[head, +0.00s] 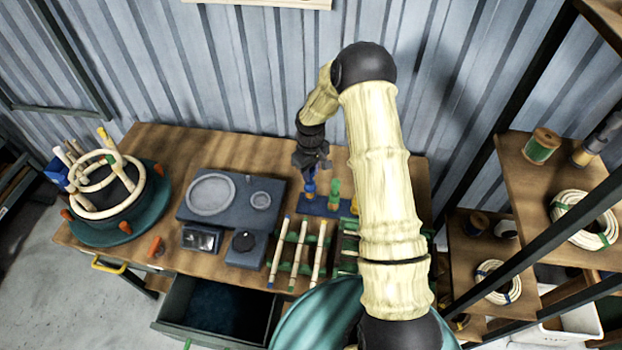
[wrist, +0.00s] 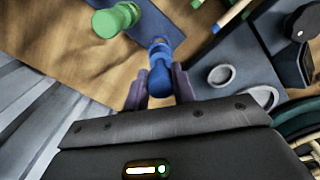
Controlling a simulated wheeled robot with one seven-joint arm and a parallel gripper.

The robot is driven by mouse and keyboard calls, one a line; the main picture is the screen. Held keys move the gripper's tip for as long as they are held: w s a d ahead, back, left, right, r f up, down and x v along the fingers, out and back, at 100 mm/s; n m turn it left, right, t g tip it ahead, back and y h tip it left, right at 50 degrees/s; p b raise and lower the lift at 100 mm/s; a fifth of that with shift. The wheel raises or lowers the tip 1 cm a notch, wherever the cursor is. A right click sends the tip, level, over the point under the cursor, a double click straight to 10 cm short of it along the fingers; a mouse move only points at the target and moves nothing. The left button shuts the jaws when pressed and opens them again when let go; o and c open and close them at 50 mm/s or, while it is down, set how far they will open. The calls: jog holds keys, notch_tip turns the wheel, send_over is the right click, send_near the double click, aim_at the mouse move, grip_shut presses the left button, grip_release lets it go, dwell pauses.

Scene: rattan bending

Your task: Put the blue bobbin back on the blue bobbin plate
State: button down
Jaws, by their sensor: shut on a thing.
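My gripper (head: 311,164) is over the back right of the workbench, its fingers (wrist: 160,88) shut on the blue bobbin (wrist: 160,75). The bobbin also shows in the head view (head: 309,187), just below the fingers. Under it lies a flat dark blue plate (head: 314,208), which also shows in the wrist view (wrist: 138,17). The bobbin's far end overlaps the plate in both views; I cannot tell whether it touches the plate. A green bobbin (head: 334,194) stands on the plate beside it, and shows at the top of the wrist view (wrist: 116,18).
A grey scale-like block (head: 230,200) with round dishes lies left of the plate. A rack of pale rods (head: 298,253) stands in front. A teal turntable with rattan rings (head: 108,190) is at the far left. An open drawer (head: 215,310) is below. Shelves stand right.

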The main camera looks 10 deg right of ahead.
aim_at(311, 188)
jog(key=shift+f+p, duration=0.7)
jog(key=shift+f, duration=1.4)
jog(key=c, duration=1.2)
grip_release()
jog(key=shift+o, duration=0.2)
notch_tip(311, 188, up, 12)
jog(key=b, duration=0.4)
jog(key=shift+s+r, duration=0.1)
jog(key=shift+r, duration=0.1)
